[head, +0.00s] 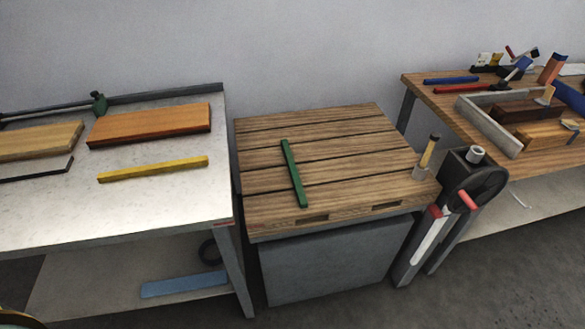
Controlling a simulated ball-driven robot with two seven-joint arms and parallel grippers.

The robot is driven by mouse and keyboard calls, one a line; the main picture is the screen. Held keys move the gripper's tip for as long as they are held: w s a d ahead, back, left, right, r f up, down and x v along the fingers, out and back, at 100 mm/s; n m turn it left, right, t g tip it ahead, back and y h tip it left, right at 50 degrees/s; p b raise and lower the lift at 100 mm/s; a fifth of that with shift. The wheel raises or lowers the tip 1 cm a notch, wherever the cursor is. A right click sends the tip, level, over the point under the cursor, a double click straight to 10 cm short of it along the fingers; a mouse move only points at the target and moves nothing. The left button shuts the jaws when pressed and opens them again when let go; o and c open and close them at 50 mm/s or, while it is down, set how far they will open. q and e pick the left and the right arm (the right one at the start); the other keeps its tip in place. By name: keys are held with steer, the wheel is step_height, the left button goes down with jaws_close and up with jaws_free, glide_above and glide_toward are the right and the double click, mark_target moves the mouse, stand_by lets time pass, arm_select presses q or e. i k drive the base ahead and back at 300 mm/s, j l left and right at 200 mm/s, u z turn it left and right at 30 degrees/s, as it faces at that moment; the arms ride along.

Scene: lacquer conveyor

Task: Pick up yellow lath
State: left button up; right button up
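The yellow lath (153,169) is a thin straight strip lying flat on the light metal-topped table (150,210) at the left. It lies near the right part of that table, in front of an orange-brown board (150,125) and apart from it. Nothing lies on top of the lath. Neither of my grippers shows in the head view.
A green lath (293,173) lies on the slatted wooden workbench (340,195) in the middle. More boards lie at the table's left. A blue strip (184,285) is on the lower shelf. The right bench (430,92) holds tools and a grey frame.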

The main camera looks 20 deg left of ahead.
mark_target(195, 162)
steer(key=u, duration=1.65)
